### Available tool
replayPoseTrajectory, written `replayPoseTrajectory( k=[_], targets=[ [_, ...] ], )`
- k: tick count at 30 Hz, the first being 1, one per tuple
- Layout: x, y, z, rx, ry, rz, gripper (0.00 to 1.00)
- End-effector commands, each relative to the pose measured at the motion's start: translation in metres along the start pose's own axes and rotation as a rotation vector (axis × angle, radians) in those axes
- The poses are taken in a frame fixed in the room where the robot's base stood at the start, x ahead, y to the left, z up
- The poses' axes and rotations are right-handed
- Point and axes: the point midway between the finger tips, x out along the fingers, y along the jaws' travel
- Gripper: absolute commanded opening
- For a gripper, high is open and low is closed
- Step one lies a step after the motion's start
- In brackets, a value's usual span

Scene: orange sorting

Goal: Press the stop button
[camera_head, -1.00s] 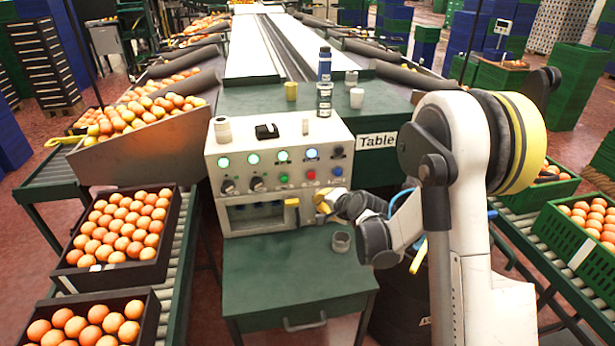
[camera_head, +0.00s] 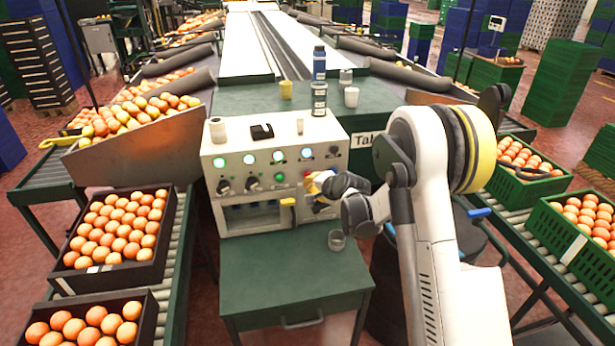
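The control panel (camera_head: 217,160) is a pale box with a row of lit round lights along the top of its front. Below them are black knobs and a green button (camera_head: 280,177). The red button, to the right of the green one, is largely covered by my gripper in this view. My gripper (camera_head: 315,184), with yellow on it, is right in front of the panel's right half at the height of the button row. I cannot tell whether it touches a button, and its fingers are too small and blurred to read as open or shut.
A yellow handle (camera_head: 289,203) juts from the panel's lower front. Bottles and cups stand behind the panel. Orange crates (camera_head: 115,238) line the left conveyor; a dark barrel (camera_head: 385,290) is at right.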

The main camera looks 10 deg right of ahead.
Motion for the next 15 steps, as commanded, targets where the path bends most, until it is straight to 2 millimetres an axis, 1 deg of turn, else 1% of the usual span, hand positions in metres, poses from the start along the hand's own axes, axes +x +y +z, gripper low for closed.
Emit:
replayPoseTrajectory(
  k=[3,6,15],
  targets=[
    [0.0064,-0.0029,-0.003,0.0,0.0,0.0,0.0],
    [0.0086,-0.0044,-0.0043,0.0,0.0,0.0,0.0],
    [0.0089,-0.0047,-0.0045,-0.001,0.0,0.0,0.0]
  ],
)
